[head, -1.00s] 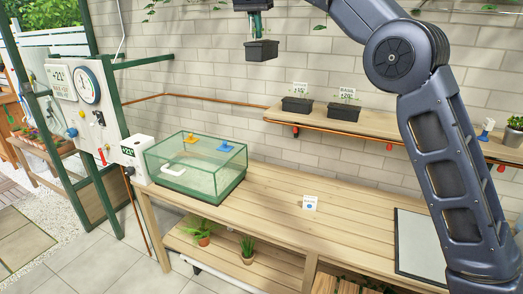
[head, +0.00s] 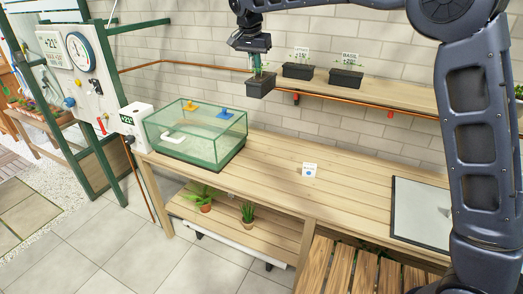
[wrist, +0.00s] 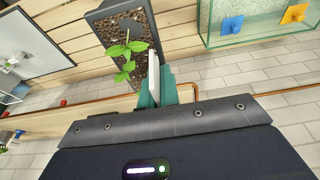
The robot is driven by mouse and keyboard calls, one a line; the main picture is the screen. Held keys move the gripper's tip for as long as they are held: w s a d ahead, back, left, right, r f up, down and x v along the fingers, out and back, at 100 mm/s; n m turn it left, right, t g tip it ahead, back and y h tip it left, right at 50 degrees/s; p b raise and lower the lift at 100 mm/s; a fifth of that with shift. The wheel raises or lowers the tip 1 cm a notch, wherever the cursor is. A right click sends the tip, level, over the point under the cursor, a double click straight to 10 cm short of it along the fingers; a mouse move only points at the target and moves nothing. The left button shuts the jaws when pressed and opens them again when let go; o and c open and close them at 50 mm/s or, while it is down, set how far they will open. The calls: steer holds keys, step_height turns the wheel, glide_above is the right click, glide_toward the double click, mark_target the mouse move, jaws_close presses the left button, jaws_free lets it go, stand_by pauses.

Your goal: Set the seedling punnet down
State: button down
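The seedling punnet (head: 260,86) is a small dark box with a green seedling, held in the air above the bench, in front of the shelf. In the wrist view the punnet (wrist: 103,14) shows brown gravelly soil and a leafy seedling (wrist: 126,54). My gripper (head: 259,70) is above it, shut at its edge. In the wrist view the green fingertips (wrist: 156,88) close by a white strip at the punnet's side; the exact contact is partly hidden. A glass-walled propagator (head: 196,155) with a green base stands on the left of the bench (head: 265,185).
The wall shelf (head: 400,92) carries two dark punnets, left (head: 297,71) and right (head: 346,79), with cards behind them. A small white card with a blue dot (head: 309,170) stands mid-bench. A framed pale panel (head: 422,212) lies at right. Bench around the card is clear.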

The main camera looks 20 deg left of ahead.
step_height(320, 180, down, 41)
steer(key=shift+f, duration=0.1)
stand_by(0.4)
steer(key=c, duration=2.1)
jaws_free()
steer(key=shift+f, duration=0.15)
steer(key=o, duration=0.5)
steer(key=shift+c, duration=0.2)
steer(key=v, duration=1.2)
steer(key=shift+r, duration=0.25)
